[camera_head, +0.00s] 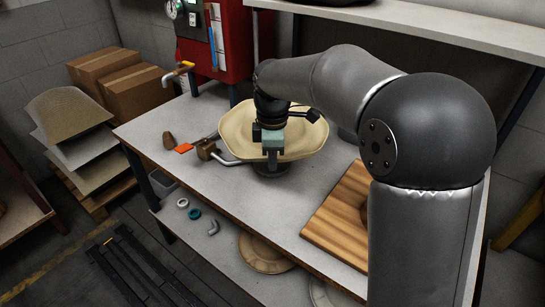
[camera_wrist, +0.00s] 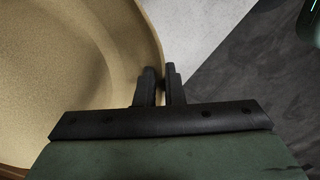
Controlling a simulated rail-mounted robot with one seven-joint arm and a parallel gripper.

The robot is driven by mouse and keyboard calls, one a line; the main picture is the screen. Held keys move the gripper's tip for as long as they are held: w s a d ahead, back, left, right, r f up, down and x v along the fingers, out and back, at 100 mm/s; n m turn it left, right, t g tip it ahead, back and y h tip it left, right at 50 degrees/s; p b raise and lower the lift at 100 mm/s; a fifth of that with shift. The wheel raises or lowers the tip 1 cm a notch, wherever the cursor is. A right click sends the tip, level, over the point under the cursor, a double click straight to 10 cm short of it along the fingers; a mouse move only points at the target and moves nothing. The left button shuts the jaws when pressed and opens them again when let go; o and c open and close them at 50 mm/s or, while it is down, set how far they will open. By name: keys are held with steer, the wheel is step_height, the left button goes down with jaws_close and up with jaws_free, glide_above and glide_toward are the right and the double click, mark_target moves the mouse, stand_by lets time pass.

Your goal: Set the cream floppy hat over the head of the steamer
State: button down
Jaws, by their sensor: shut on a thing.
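The cream floppy hat (camera_head: 310,146) is in the middle of the head view, a wide shallow shape above the workbench. In the wrist view the hat (camera_wrist: 75,60) fills the upper left, its rim running down to my fingers. My gripper (camera_head: 272,165) is at the hat's near edge, and in the wrist view my gripper (camera_wrist: 160,82) is shut on that rim. A dark round base (camera_head: 271,172) shows below the hat, with a metal pipe (camera_head: 232,162) leading to it from the left; this looks like the steamer. Its head is hidden by the hat, so I cannot tell whether they touch.
A brown valve block (camera_head: 206,150) and an orange-red handle (camera_head: 183,148) lie left of the hat. A striped wooden board (camera_head: 335,225) is at the bench's right. A red cabinet (camera_head: 232,60) stands behind. The bench's (camera_head: 225,190) front left is clear.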

steer(key=shift+f, duration=0.4)
steer(key=c, duration=1.5)
jaws_free()
steer(key=shift+o, duration=0.2)
step_height(320, 180, up, 17)
steer(key=p, duration=0.1)
steer(key=shift+r+p, duration=0.2)
steer(key=shift+p, duration=0.2)
steer(key=shift+s, duration=0.1)
